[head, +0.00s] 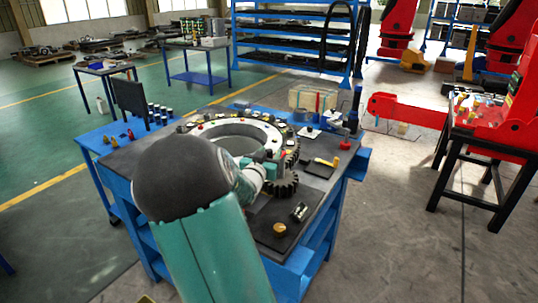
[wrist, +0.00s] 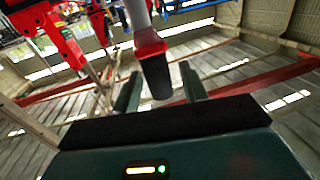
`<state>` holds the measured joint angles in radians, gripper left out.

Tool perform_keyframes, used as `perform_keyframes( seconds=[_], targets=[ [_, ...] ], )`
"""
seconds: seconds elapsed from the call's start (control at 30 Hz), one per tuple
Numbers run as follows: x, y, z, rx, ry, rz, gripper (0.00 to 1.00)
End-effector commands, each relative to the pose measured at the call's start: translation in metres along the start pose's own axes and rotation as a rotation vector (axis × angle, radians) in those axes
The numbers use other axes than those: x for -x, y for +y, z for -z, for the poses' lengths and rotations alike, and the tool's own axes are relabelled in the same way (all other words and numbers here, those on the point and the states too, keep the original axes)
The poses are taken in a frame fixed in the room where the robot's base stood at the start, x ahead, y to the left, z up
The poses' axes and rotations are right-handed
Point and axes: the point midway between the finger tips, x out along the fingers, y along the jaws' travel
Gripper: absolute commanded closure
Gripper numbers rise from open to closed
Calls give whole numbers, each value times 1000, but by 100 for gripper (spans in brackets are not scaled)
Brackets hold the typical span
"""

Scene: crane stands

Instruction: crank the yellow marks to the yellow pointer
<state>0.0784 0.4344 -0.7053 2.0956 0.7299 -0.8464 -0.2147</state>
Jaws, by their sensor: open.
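A round ring unit with a pale grey top (head: 262,130) and a dark toothed rim (head: 290,185) sits on the workbench in the head view. Small coloured pieces sit around it; I cannot tell which are the yellow marks or the yellow pointer. My gripper (head: 265,168) is at the ring's near right side, and my arm hides part of the ring. In the wrist view my gripper (wrist: 160,88) is open, its fingers apart on either side of a black handle (wrist: 155,76) with a red collar (wrist: 149,44). Contact with the handle cannot be told.
The dark-topped blue workbench (head: 325,190) carries a yellow-handled tool (head: 326,162), a yellow-orange round piece (head: 279,229) and a red-based post (head: 345,144). A red machine (head: 490,110) on a black stand is at right. Floor between them is clear.

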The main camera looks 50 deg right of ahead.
Motion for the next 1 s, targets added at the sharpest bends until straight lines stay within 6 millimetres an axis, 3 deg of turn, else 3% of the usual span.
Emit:
perform_keyframes(
  seconds=[0.2,0.43,1.0],
  targets=[
    [0,0,0,0,0,0,57],
    [0,0,0,0,0,0,100],
    [-2,-5,0,0,0,20,100]
  ],
)
